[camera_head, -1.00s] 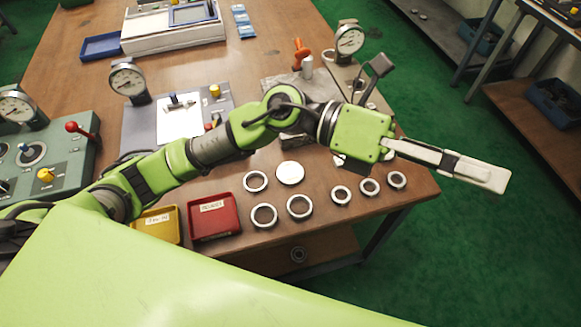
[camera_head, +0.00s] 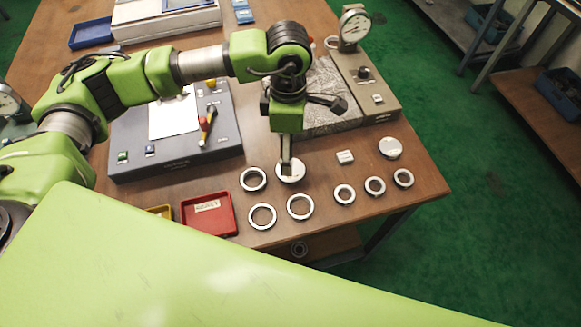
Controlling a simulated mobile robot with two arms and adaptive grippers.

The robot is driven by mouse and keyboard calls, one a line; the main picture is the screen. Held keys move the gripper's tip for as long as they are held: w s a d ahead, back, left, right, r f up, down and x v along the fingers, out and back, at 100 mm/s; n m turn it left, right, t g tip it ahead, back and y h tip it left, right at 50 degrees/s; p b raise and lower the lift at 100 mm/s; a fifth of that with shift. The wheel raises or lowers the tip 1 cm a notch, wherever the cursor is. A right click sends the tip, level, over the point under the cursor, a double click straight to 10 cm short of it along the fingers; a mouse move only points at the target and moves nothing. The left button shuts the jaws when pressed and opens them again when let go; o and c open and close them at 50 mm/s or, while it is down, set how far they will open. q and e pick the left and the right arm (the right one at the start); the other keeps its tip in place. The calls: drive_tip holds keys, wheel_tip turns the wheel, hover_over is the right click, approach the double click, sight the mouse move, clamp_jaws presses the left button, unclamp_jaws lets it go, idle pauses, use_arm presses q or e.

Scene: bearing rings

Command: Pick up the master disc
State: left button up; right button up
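A flat, pale solid disc (camera_head: 297,177) lies on the brown table in the row of rings. My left gripper (camera_head: 287,168) points straight down over this disc, its fingertips at or just above the disc's face and covering part of it. The fingers show nearly edge-on, so I cannot tell whether they are open or shut. A second solid disc (camera_head: 390,147), thicker with a pale top, lies apart near the table's right edge. I cannot tell from looks alone which is the master disc. My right gripper is not in view.
Several open metal rings, such as this one (camera_head: 262,216), lie around the disc. A small white block (camera_head: 345,157) sits to its right. A red tray (camera_head: 208,214) is at the left front. A dial gauge stand (camera_head: 356,28) and a grey panel (camera_head: 180,155) stand behind.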

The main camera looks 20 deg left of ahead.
use_arm(q)
wheel_tip(320, 180, down, 2)
drive_tip(key=shift+f, duration=0.25)
drive_tip(key=shift+d+f+p, duration=0.1)
drive_tip(key=shift+f+p, duration=0.2)
drive_tip(key=shift+p, duration=0.1)
wheel_tip(320, 180, down, 4)
drive_tip(key=shift+d+r+p, duration=0.15)
drive_tip(key=shift+p, duration=0.55)
drive_tip(key=shift+f, duration=0.45)
drive_tip(key=c, duration=1.7)
